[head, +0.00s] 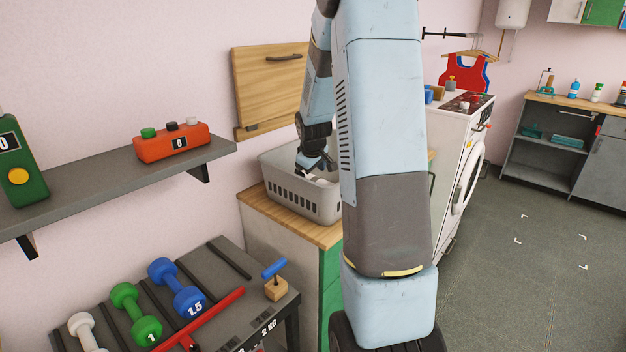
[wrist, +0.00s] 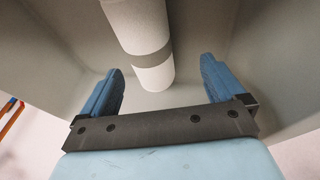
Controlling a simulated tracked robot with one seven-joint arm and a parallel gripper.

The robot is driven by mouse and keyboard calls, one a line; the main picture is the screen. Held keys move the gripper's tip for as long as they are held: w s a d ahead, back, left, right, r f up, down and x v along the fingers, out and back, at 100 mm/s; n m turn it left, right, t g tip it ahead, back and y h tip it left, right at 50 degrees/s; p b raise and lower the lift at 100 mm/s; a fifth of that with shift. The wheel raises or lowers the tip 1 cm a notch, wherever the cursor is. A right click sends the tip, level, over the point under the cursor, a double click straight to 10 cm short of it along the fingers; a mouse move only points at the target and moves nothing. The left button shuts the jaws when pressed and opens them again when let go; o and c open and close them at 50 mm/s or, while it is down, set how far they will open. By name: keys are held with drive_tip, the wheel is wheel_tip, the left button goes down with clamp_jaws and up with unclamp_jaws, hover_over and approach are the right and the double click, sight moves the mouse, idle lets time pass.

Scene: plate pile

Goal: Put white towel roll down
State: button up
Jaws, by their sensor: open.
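The white towel roll (wrist: 150,75) shows in the wrist view as a white cylinder with a grey band, lying in a grey basket. My gripper (wrist: 160,82) is open, with one blue finger on each side of the roll's near end. I see a gap between each finger and the roll. In the head view my gripper (head: 318,165) reaches down into the grey basket (head: 290,196), which stands on a wooden-topped cabinet. There the roll is only a small white patch (head: 322,180) inside the basket, largely hidden by the basket wall and my arm.
A wooden panel (head: 268,85) is on the wall behind the basket. A grey shelf (head: 110,185) and a dumbbell rack (head: 215,260) are to the left. A white washing machine (head: 455,140) stands to the right. The floor (head: 545,240) at right is clear.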

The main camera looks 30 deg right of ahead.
drive_tip(key=s+a+r, duration=0.4)
drive_tip(key=s+r, duration=0.1)
drive_tip(key=r, duration=0.2)
drive_tip(key=s+a+r, duration=0.4)
drive_tip(key=r, duration=0.4)
drive_tip(key=s+a+r+m, duration=0.1)
drive_tip(key=s+a, duration=0.3)
drive_tip(key=s, duration=0.4)
drive_tip(key=s+a+r+m+y, duration=0.1)
drive_tip(key=s+a+r, duration=0.1)
drive_tip(key=s, duration=0.6)
drive_tip(key=s+a+r+m+t+y, duration=0.1)
drive_tip(key=s+a+r+m, duration=0.1)
drive_tip(key=s+a, duration=0.3)
drive_tip(key=s, duration=0.3)
drive_tip(key=shift+a+r, duration=0.15)
drive_tip(key=shift+a, duration=0.2)
drive_tip(key=shift+s, duration=0.1)
